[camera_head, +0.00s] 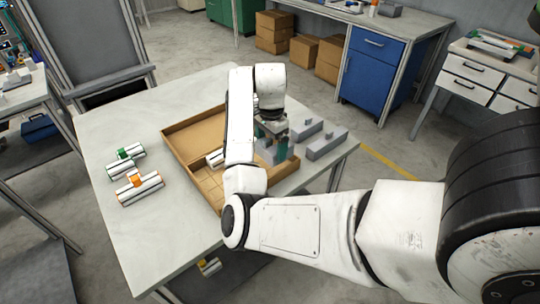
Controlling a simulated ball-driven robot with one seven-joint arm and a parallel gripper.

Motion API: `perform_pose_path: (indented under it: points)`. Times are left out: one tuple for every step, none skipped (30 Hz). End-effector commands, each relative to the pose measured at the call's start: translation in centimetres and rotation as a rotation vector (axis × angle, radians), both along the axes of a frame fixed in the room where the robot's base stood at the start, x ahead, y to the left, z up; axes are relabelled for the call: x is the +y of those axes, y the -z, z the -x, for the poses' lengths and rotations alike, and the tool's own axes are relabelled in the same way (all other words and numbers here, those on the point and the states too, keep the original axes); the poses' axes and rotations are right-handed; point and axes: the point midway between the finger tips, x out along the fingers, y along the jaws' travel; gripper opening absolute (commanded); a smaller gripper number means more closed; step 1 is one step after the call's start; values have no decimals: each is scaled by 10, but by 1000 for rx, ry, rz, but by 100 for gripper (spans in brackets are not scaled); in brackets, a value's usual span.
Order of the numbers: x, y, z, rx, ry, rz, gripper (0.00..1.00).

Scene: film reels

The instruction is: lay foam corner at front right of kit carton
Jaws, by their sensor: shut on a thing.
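The kit carton (192,122) is an open, shallow brown box on the pale table. My arm hides much of its middle. My gripper (272,140) points down over the carton's right side. It is shut on a grey piece, apparently the foam corner (268,153), which is partly hidden by the gripper and arm. I cannot tell whether this piece touches the carton floor. A white part (215,158) lies inside the carton, partly behind my arm.
Grey stepped blocks (326,143) stand on the table right of the carton. A green-and-white part (125,159) and an orange-and-white part (138,187) lie to its left. The table's (150,240) front left is clear. A blue cabinet (368,75) stands behind.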

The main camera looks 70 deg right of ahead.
Motion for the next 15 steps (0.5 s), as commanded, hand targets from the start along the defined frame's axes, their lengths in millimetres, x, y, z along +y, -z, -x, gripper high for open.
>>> perform_pose_path:
  points:
    - [-2, 2, -1, -1, 0, 1, 63]
    - [-2, 3, -2, -1, -1, 1, 63]
    - [-3, 5, -2, -1, -1, -1, 63]
    - [-4, 7, -3, -1, -1, -1, 63]
    - [-6, 9, -4, 0, -1, -1, 63]
    - [-7, 12, -5, 1, 0, -1, 63]
    - [-6, 15, -4, 2, -1, -1, 63]
    - [-5, 19, -4, 3, -1, -3, 63]
    - [-5, 25, -4, 2, -2, -2, 63]
    - [-5, 29, -4, 1, -2, -2, 63]
    - [-5, 33, -5, 1, -2, -2, 63]
    - [-6, 36, -5, 1, -2, -1, 63]
    - [-6, 38, -5, 0, -2, 0, 63]
    - [-6, 39, -5, 0, -1, 0, 63]
    - [-6, 39, -5, -1, -1, 1, 63]
